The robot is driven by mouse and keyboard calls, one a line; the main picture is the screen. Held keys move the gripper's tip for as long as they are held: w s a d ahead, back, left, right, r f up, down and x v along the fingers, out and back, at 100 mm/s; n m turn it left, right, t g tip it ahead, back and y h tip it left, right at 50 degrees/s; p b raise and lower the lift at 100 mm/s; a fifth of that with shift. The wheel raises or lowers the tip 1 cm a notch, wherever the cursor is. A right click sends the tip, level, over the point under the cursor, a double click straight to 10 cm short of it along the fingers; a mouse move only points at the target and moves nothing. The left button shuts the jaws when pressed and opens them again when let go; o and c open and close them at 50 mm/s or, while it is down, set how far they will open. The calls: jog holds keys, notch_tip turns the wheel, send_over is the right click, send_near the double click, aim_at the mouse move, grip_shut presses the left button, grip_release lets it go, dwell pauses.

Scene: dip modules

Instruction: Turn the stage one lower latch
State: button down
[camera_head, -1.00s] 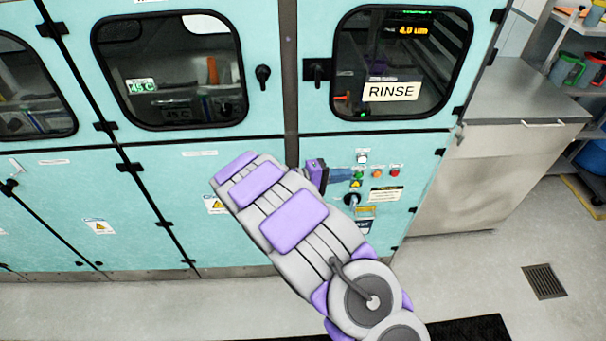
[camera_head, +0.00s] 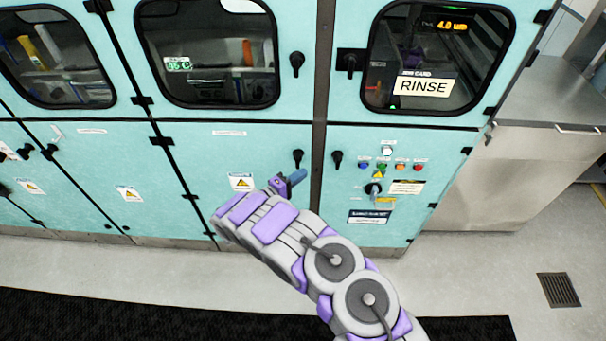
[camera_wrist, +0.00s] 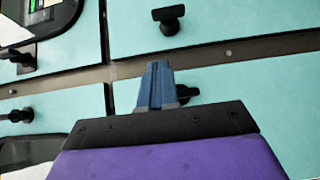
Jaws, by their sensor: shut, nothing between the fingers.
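Two dark lower latches flank the grey vertical post. One lower latch (camera_head: 298,158) is on the middle lower door. The other lower latch (camera_head: 337,160) is on the right door, left of the buttons. No readable label shows which is stage one. My gripper (camera_head: 297,177) is shut and empty, its blue fingers just below the middle door's latch in the head view. In the wrist view the blue fingers (camera_wrist: 156,85) partly cover that latch (camera_wrist: 186,92). The right door's latch (camera_wrist: 168,18) is clear at the top. I cannot tell whether the fingers touch the latch.
Upper latches (camera_head: 297,62) sit beside the windows above. A control panel with coloured buttons (camera_head: 400,166) and a dark knob (camera_head: 373,188) is right of the post. A dark mat (camera_head: 90,315) lies on the floor.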

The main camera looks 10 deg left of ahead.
jog(key=w+d, duration=0.2)
jog(key=d, duration=0.1)
jog(key=w+d, duration=0.2)
jog(key=d, duration=0.1)
jog(key=w+d+b, duration=0.1)
jog(key=w+d, duration=0.1)
jog(key=shift+w+d, duration=0.1)
jog(key=shift+d, duration=0.3)
